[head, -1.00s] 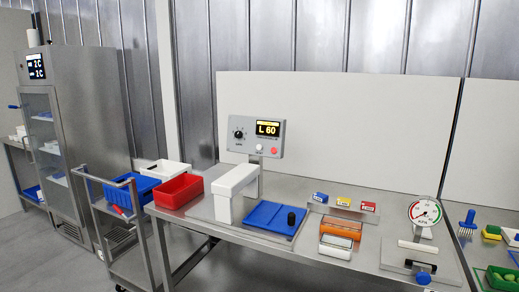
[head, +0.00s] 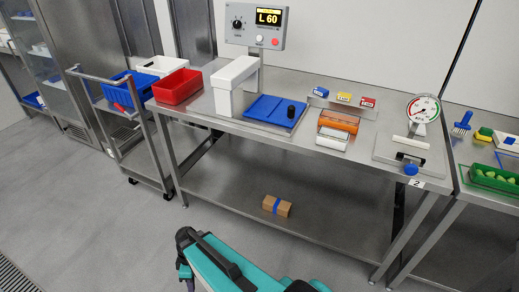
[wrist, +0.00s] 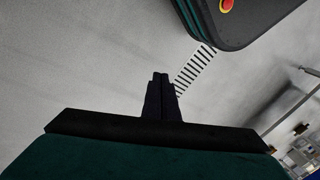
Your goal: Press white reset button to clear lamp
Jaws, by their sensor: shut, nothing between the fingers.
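The grey control box (head: 253,26) stands on a post at the back of the steel table in the head view. Its small white button (head: 259,38) sits on the front, below the lit display (head: 268,16), which reads "L 60" in yellow. A red round part (head: 275,42) is to the right of the white button; I cannot tell if it is a lamp or a button. A black dial (head: 237,23) is at the left. My gripper (wrist: 160,75) is shut and empty in the wrist view, over grey floor, away from the box.
On the table (head: 345,165) are a red bin (head: 178,87), a white press-like housing (head: 232,85), a blue tray (head: 265,108) and a dial gauge (head: 422,108). A cart (head: 125,125) stands left. A brown box (head: 277,206) lies on the lower shelf.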

